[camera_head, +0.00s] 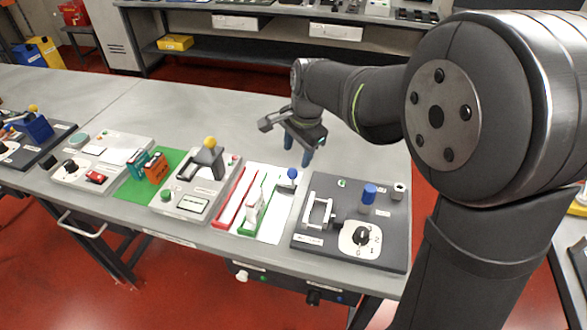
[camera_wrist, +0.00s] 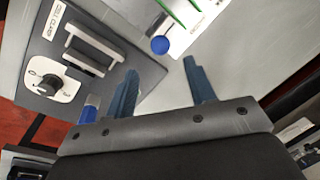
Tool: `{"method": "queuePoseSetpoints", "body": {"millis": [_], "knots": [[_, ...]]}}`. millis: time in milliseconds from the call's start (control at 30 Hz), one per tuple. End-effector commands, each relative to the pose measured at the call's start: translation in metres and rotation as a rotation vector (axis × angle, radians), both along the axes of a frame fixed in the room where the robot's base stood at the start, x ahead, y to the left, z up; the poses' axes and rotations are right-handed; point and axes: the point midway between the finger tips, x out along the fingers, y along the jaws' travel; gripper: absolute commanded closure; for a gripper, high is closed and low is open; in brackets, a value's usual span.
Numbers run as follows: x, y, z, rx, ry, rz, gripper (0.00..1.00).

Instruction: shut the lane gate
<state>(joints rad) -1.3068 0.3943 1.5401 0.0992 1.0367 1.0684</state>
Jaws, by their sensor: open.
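A white lane board (camera_head: 275,222) lies on the bench with a red strip (camera_head: 237,197) and green strips (camera_head: 241,229) along it. A lever with a blue ball knob (camera_head: 292,173) stands at its far right end and seems to be the lane gate's handle; whether the gate is open or shut I cannot tell. A small white upright piece (camera_head: 254,209) stands between the strips. My gripper (camera_head: 298,149) is open and empty, above and just behind the blue knob. In the wrist view the blue knob (camera_wrist: 160,45) shows beyond the open fingertips (camera_wrist: 160,66), not touching them.
Right of the lane board is a dark panel (camera_head: 384,233) with a silver handle (camera_head: 318,213), a rotary dial (camera_head: 361,236) and a blue cylinder (camera_head: 369,194). Left is a grey panel with a yellow-knobbed lever (camera_head: 209,143). The bench behind my gripper is clear.

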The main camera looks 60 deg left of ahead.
Motion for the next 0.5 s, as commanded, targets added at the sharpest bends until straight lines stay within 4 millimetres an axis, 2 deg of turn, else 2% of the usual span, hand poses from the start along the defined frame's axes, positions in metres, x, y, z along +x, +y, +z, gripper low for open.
{"method": "queuePoseSetpoints", "body": {"millis": [33, 200, 400, 500], "knots": [[-0.001, 0.002, -0.013, -0.004, 0.001, 0.0, 0.5], [-0.002, 0.008, -0.046, -0.003, 0.001, 0.001, 0.5], [-0.003, 0.013, -0.07, -0.002, 0.0, 0.001, 0.5], [-0.003, 0.015, -0.076, 0.0, 0.0, 0.001, 0.5]]}}
